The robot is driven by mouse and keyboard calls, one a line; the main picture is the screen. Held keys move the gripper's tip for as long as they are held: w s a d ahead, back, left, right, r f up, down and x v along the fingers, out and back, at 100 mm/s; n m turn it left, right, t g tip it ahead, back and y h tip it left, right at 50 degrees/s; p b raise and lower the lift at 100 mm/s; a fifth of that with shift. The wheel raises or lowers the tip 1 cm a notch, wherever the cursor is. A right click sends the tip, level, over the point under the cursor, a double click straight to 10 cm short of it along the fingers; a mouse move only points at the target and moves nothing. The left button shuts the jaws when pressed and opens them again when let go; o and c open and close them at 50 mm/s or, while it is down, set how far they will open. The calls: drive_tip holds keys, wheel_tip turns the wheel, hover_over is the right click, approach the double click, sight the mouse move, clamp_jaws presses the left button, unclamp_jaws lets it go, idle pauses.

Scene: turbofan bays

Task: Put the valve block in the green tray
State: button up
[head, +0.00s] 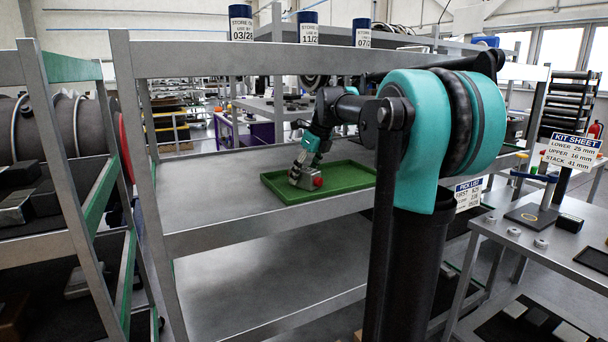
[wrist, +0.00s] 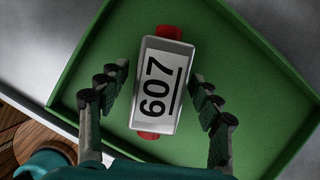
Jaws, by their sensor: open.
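The valve block (wrist: 160,85) is a grey block with red ends and a white label reading 607. In the wrist view it lies inside the green tray (wrist: 262,60), on the tray floor as far as I can tell. My gripper (wrist: 161,88) is open, with one finger on each side of the block and a visible gap to both. In the head view my gripper (head: 305,172) reaches down into the green tray (head: 345,183) on the shelf. The red end of the valve block (head: 318,182) shows beside the fingers; the rest is mostly hidden.
The tray sits on a grey metal shelf (head: 220,205) with a raised front rail and corner posts. Bare shelf lies to the left of the tray. A workbench with a kit sheet sign (head: 573,151) stands at the right. A rack (head: 85,210) stands at the left.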

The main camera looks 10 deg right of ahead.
drive_tip(key=shift+r, duration=0.2)
drive_tip(key=s+d, duration=0.2)
drive_tip(key=s, duration=0.1)
drive_tip(key=s+d, duration=0.2)
drive_tip(key=d, duration=0.1)
drive_tip(key=s+d+r, duration=0.1)
drive_tip(key=s+d, duration=0.1)
drive_tip(key=s, duration=0.1)
drive_tip(key=shift+s+d, duration=0.2)
drive_tip(key=shift+s, duration=0.1)
drive_tip(key=shift+s+d, duration=0.35)
drive_tip(key=shift+s, duration=0.1)
